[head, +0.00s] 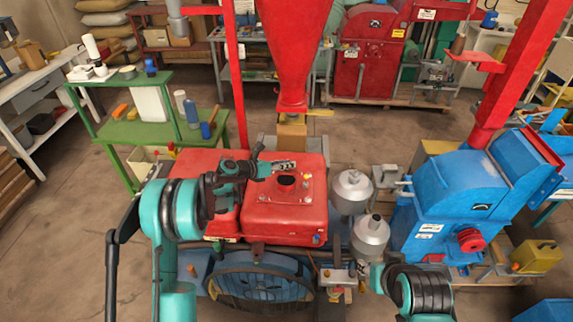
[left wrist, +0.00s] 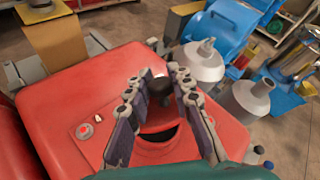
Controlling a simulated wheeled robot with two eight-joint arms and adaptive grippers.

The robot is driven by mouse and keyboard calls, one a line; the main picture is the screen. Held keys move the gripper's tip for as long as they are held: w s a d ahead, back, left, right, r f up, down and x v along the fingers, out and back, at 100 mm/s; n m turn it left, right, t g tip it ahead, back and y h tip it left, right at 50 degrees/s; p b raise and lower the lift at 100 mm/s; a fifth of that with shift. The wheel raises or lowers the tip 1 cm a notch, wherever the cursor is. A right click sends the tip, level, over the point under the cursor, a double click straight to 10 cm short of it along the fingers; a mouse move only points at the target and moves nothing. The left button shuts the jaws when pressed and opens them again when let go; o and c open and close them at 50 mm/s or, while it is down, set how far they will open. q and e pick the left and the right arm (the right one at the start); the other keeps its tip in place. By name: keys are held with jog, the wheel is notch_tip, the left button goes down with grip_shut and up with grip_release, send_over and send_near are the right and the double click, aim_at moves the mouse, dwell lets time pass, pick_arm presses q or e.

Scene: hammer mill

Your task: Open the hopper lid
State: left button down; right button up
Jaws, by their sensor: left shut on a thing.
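The red hopper (head: 285,215) stands in the middle of the head view with a dark round opening (head: 287,180) in its top. My left gripper (head: 283,165) reaches over the hopper top from the left, just behind that opening. In the left wrist view its two fingers (left wrist: 158,82) are on either side of a dark knob (left wrist: 160,92), and the gripper is shut on it. A red rounded piece below the knob looks like the lid (left wrist: 158,122), with a dark gap (left wrist: 160,136) at its near side. My right gripper (head: 364,276) is low at the right, its fingers too small to read.
Two grey metal funnel-topped vessels (head: 352,190) stand just right of the hopper, with a blue machine (head: 455,205) beyond them. A red chute (head: 293,50) hangs behind the hopper. A green bench (head: 150,128) stands at the left.

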pick_arm(q)
jog(key=shift+s+f+m+t+h+b, duration=0.4)
jog(key=shift+s+f+m+t+b, duration=0.3)
jog(key=shift+f+m+t+b, duration=0.4)
jog(key=shift+s+f+m+t+h+b, duration=0.4)
jog(key=shift+s+m+t+h+b, duration=0.3)
jog(key=shift+b, duration=0.65)
jog(key=shift+w, duration=0.1)
jog(key=c, duration=1.3)
grip_release()
jog(key=v, duration=1.2)
jog(key=shift+f, duration=0.1)
